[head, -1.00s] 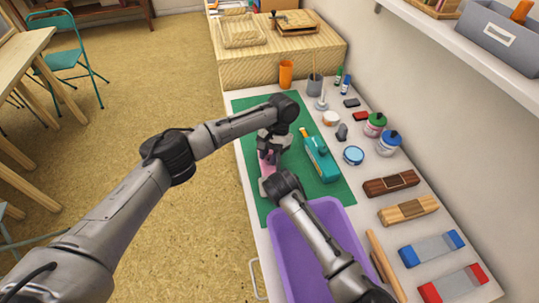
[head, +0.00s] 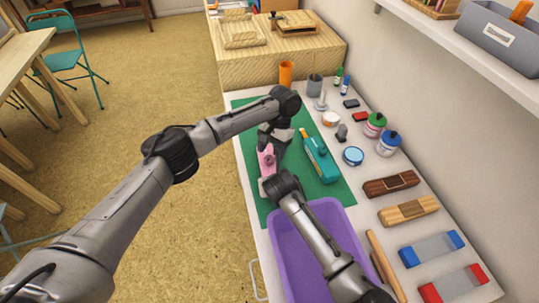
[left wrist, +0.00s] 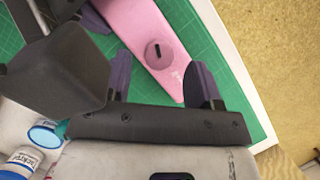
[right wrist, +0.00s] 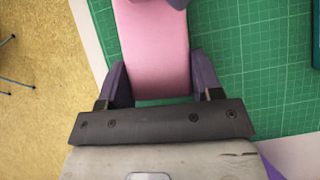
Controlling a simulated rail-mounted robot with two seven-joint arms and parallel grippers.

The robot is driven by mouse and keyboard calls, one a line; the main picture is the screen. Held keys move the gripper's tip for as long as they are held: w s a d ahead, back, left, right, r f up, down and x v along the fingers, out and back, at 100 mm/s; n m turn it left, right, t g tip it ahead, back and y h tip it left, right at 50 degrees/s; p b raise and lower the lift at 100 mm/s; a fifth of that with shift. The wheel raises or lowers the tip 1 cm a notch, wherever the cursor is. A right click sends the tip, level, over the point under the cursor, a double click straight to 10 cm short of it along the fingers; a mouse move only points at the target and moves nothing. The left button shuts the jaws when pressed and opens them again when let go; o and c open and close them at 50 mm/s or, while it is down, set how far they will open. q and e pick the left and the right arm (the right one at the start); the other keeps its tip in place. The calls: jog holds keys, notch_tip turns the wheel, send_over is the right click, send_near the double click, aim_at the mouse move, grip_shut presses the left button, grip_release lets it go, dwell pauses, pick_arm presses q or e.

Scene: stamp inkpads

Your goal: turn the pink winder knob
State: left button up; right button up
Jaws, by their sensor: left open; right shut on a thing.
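The pink winder body (head: 266,160) lies on the green mat, partly hidden by my arms in the head view. Its round pink knob (left wrist: 159,54) with a dark slot shows on its face in the left wrist view. My left gripper (left wrist: 163,80) is open, one finger on each side of the knob and apart from it.
A teal dispenser with an orange tip (head: 318,158) lies on the green mat (head: 330,195) just right. A purple tray (head: 345,213) stands in front. A blue-lidded tin (head: 353,155), jars and stamps line the right side.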

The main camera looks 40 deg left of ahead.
aim_at(269, 161)
pick_arm(q)
jog(key=v, duration=0.9)
jog(key=shift+w+r, duration=0.2)
jog(key=shift+r, duration=0.15)
jog(key=s+a+n+h, duration=0.2)
jog(key=a+n, duration=0.1)
jog(key=a, duration=0.3)
jog(key=s+d+f+n, duration=0.1)
jog(key=d+f+n, duration=0.1)
jog(key=f, duration=0.1)
jog(key=d+f+n, duration=0.1)
jog(key=f+n, duration=0.1)
jog(key=f, duration=0.2)
jog(key=s+d+f+n+t+h, duration=0.1)
jog(key=d+f+n, duration=0.1)
jog(key=f, duration=0.2)
jog(key=shift+s+d+f, duration=0.1)
jog(key=shift+s+d, duration=0.25)
jog(key=shift+s, duration=0.05)
jog(key=shift+c, duration=0.5)
